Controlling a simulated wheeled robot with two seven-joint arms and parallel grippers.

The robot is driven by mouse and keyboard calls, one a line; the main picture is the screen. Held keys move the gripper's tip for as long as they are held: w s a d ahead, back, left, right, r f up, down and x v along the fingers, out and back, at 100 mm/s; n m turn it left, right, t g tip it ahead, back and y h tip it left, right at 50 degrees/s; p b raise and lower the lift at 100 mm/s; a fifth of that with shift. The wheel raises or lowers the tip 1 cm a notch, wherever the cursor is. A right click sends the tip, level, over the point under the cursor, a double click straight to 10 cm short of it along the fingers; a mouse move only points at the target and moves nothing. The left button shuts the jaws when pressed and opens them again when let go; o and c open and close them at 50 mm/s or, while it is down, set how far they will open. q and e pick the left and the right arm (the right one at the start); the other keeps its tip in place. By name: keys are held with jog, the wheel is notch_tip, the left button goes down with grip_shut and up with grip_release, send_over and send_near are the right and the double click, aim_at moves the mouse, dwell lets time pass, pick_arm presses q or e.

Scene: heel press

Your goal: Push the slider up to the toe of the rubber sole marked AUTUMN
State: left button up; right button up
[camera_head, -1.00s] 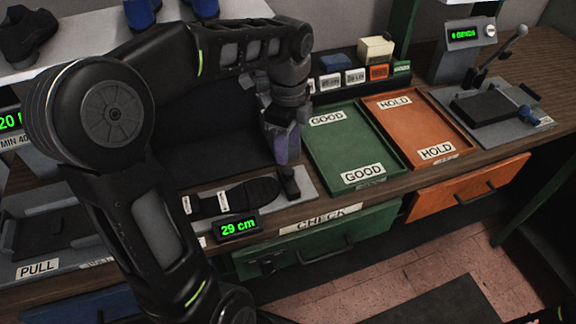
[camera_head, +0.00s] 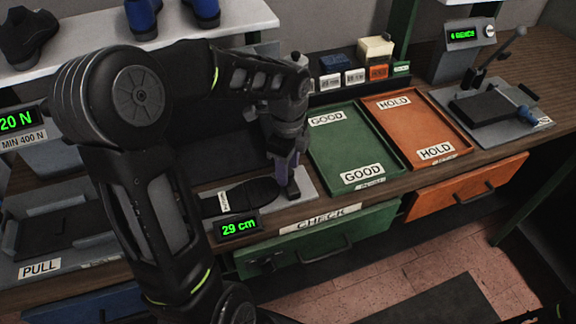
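The dark rubber sole (camera_head: 250,194) lies flat on the grey measuring plate (camera_head: 307,187), with a white label (camera_head: 222,201) too small to read. Its rounded end points right. The dark slider (camera_head: 292,184) stands at that end, very close to it; I cannot tell whether they touch. My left gripper (camera_head: 284,178) points down beside the slider, with its purple fingers at or against it. Whether its fingers are open or shut is not clear. My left arm hides the left end of the sole. My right gripper is not in view.
A green GOOD tray (camera_head: 347,150) and an orange HOLD tray (camera_head: 418,128) lie empty to the right. A lever press (camera_head: 488,105) stands farther right. A PULL station (camera_head: 60,235) is at left. Shoes (camera_head: 27,38) stand on the back shelf.

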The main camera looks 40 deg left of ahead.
pick_arm(q)
jog(key=c, duration=0.8)
jog(key=shift+s+a, duration=0.65)
jog(key=shift+s, duration=0.3)
jog(key=shift+c, duration=0.2)
jog(key=o, duration=1)
jog(key=shift+r+b, duration=0.4)
jog(key=shift+r, duration=3.55)
